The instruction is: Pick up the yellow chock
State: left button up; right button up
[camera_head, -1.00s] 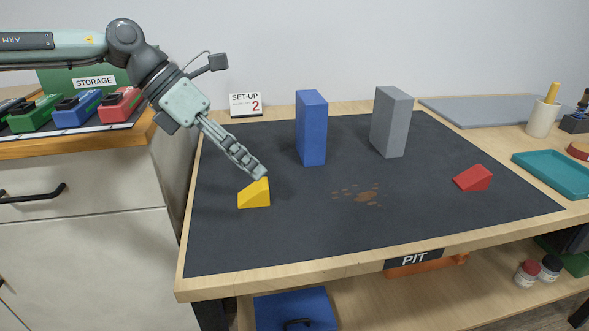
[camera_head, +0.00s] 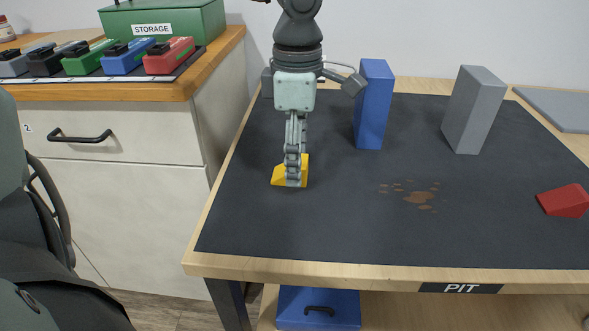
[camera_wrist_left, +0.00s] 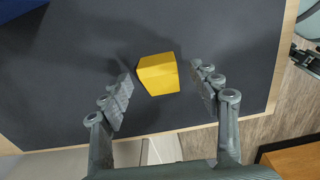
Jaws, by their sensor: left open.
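The yellow chock (camera_head: 277,176) is a small wedge on the dark mat, near the mat's left side. My left gripper (camera_head: 293,182) points straight down over it and hides its middle in the head view. In the left wrist view the chock (camera_wrist_left: 158,74) lies between the two spread fingers of my left gripper (camera_wrist_left: 162,92), with a gap on each side. The gripper is open and does not touch the chock's sides there. My right gripper is not in view.
A blue block (camera_head: 374,105) and a grey block (camera_head: 474,110) stand upright behind and right. A red chock (camera_head: 565,200) lies far right. Brown spots (camera_head: 418,197) mark the mat (camera_head: 330,235).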

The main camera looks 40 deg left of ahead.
pick_arm(q)
jog(key=shift+f, duration=0.45)
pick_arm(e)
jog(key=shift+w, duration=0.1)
pick_arm(q)
jog(key=c, duration=1.3)
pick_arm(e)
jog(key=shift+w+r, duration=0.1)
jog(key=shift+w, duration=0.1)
pick_arm(q)
jog(key=shift+r, duration=0.15)
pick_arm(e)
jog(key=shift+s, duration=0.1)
